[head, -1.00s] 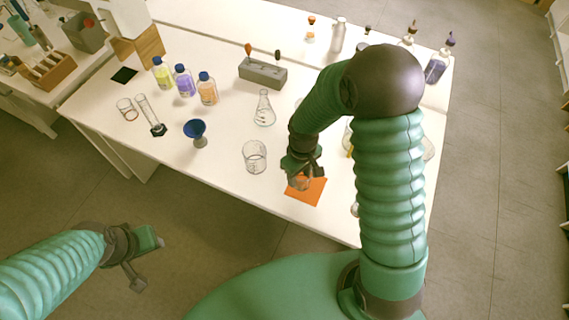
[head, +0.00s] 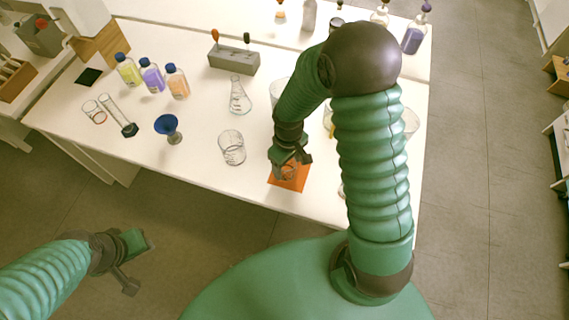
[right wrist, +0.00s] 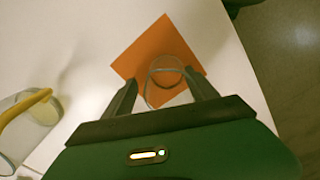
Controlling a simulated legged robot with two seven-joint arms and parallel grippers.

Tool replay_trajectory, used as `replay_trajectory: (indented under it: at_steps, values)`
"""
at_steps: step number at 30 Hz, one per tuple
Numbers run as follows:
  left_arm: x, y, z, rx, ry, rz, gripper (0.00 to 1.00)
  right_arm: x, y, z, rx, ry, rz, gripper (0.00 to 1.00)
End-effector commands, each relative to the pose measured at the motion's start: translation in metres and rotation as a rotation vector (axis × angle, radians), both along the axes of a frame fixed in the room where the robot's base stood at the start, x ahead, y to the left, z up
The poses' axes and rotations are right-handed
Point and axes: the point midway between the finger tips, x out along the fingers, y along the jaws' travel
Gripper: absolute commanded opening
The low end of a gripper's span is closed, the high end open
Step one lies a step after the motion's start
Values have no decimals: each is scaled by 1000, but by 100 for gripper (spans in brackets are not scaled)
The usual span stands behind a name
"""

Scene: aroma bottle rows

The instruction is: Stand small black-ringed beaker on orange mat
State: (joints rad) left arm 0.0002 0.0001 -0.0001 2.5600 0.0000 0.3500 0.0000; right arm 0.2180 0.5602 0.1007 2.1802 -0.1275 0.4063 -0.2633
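The small beaker (right wrist: 166,74), clear glass with a dark ring, is upright over the orange mat (right wrist: 142,54) in the right wrist view. In the head view the beaker (head: 289,173) appears to stand on the orange mat (head: 283,185). My right gripper (right wrist: 161,76) has its fingers on either side of the beaker; a narrow gap shows at the left finger, so it looks open. In the head view my right gripper (head: 291,160) is just above the mat. My left gripper (head: 140,264) is off the table over the floor, with its fingers apart and empty.
A larger glass beaker (head: 232,148) stands left of the mat, with a flask (head: 239,96) behind it and a blue funnel (head: 168,125) further left. The table's front edge is close to the mat.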

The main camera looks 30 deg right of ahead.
Motion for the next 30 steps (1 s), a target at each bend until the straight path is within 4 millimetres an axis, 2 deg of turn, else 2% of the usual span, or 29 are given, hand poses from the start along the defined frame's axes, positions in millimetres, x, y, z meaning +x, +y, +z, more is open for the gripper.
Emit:
replay_trajectory:
  at_steps: [9, 13, 16, 24, 30]
  values:
    - [0, 0, 0, 0, 0, -1, 36, 0, 4, 2, -5, 0, 0, 66]
    - [0, 0, 5, 0, 0, 0, 36, 0, 3, 12, -5, -1, 0, 66]
    - [0, 0, 9, 0, 0, 0, 36, 1, 2, 32, -4, -5, 0, 66]
    - [0, 0, 21, 0, 0, 0, 36, 1, 2, 102, -4, -5, 0, 66]
    - [0, 0, 24, 0, 0, -1, 36, -2, 5, 125, -5, -8, -6, 66]
